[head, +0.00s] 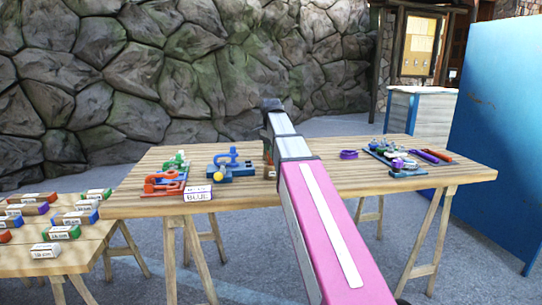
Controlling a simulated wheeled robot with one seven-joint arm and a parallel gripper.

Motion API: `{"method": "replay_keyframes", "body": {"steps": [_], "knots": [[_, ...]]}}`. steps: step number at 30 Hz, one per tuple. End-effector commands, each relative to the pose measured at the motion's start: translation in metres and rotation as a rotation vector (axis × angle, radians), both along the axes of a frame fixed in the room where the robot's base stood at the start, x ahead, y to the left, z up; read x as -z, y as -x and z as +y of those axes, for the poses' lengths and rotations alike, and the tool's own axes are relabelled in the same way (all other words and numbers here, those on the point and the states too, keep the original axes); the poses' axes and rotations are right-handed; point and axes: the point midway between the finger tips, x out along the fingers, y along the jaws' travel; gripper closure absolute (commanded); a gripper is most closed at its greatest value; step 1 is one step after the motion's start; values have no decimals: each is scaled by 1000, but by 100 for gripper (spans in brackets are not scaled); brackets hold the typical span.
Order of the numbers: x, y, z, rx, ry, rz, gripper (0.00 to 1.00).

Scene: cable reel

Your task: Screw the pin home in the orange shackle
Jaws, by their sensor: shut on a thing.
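The orange shackle (160,183) is a red-orange curved piece at the left of the wooden table, among other fittings. Its pin cannot be made out at this size. My gripper (268,173) hangs from the end of my arm over the middle of the table, well to the right of the orange shackle. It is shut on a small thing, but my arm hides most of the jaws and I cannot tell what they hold.
A green fitting (176,162), a blue fitting (232,164) and a white card reading BLUE (198,193) are nearby. A purple ring-like piece (349,155) and a cluster of tools (400,154) lie right. A lower table (88,256) at left bears labelled boxes.

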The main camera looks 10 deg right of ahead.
Motion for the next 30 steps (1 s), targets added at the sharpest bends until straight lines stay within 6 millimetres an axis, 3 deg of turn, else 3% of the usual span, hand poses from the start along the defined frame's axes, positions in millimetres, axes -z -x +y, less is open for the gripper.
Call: {"method": "replay_keyframes", "body": {"steps": [30], "knots": [[-52, -1, 0, 0, 0, -1, 98]]}}
